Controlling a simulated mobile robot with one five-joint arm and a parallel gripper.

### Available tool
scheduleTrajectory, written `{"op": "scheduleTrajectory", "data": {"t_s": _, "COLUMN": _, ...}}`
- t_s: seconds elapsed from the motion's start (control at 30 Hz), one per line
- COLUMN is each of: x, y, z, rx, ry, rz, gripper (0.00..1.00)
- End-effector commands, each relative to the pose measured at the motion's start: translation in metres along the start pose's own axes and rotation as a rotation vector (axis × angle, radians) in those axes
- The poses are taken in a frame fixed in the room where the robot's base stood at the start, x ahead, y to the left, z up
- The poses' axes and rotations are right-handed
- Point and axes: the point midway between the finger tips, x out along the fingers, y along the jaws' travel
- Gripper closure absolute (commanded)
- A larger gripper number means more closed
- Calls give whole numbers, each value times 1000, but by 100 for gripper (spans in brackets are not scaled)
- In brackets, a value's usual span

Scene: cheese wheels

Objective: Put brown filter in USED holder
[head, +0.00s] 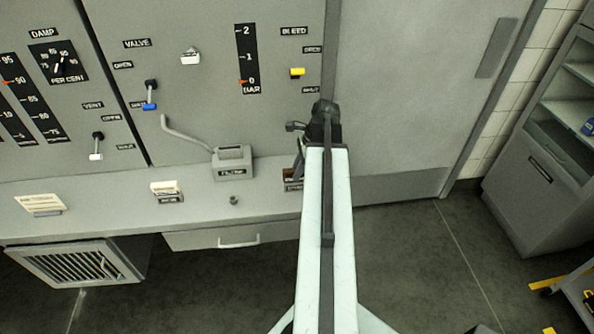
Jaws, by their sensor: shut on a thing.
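A small brown block, which looks like the brown filter (290,173), shows just left of my arm at the shelf edge. My gripper (299,168) points down there and is shut on it, though my arm hides much of the grip. Directly below the brown filter is a small holder with a dark label (292,187), partly hidden by my arm; its text is too small to read. I cannot tell whether the filter touches the holder or is seated in it.
A grey filter housing (232,162) with a bent pipe stands on the shelf (105,190) to the left. Farther left is another labelled holder (167,196) with pale pieces. The panel (210,95) with levers rises behind. A grey cabinet (540,180) stands at right; the floor between is clear.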

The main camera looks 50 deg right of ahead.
Motion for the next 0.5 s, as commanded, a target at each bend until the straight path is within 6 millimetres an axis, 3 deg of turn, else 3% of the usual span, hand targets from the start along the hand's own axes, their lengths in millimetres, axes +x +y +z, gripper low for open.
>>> {"op": "scheduleTrajectory", "data": {"t_s": 0.23, "x": 7, "y": 0, "z": -3, "rx": 0, "ry": 0, "rz": 0, "gripper": 100}}
{"op": "scheduleTrajectory", "data": {"t_s": 0.27, "x": 7, "y": 0, "z": -3, "rx": 1, "ry": 0, "rz": 0, "gripper": 78}}
{"op": "scheduleTrajectory", "data": {"t_s": 0.33, "x": 6, "y": 0, "z": -3, "rx": 1, "ry": 0, "rz": 0, "gripper": 58}}
{"op": "scheduleTrajectory", "data": {"t_s": 0.5, "x": 6, "y": 0, "z": -3, "rx": 1, "ry": 0, "rz": 0, "gripper": 55}}
